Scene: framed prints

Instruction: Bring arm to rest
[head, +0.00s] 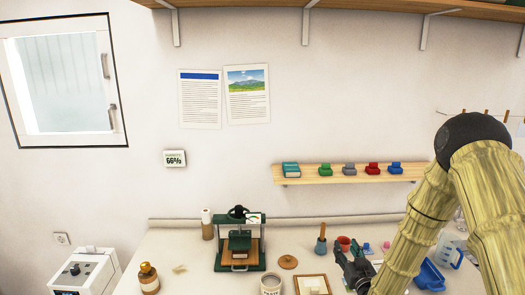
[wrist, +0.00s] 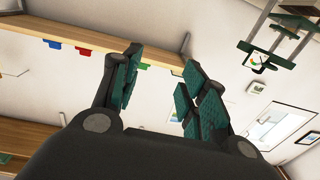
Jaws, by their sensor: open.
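My arm, with a yellow-green bamboo-like surface, comes down the right side of the head view. My gripper (head: 347,255) is at its low end, over the right part of the workbench (head: 190,250). In the wrist view its green-padded fingers (wrist: 160,75) are spread apart with nothing between them. A wooden frame (head: 312,285) lies on the bench just left of the gripper. Part of the bench behind the gripper and arm is hidden.
A green press (head: 240,245) stands mid-bench. A brown bottle (head: 149,280), a pale jar (head: 271,284), a wooden-handled tool (head: 321,240), a red cup (head: 344,243) and a blue tray (head: 430,277) stand around. A shelf (head: 350,175) with several coloured items hangs above.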

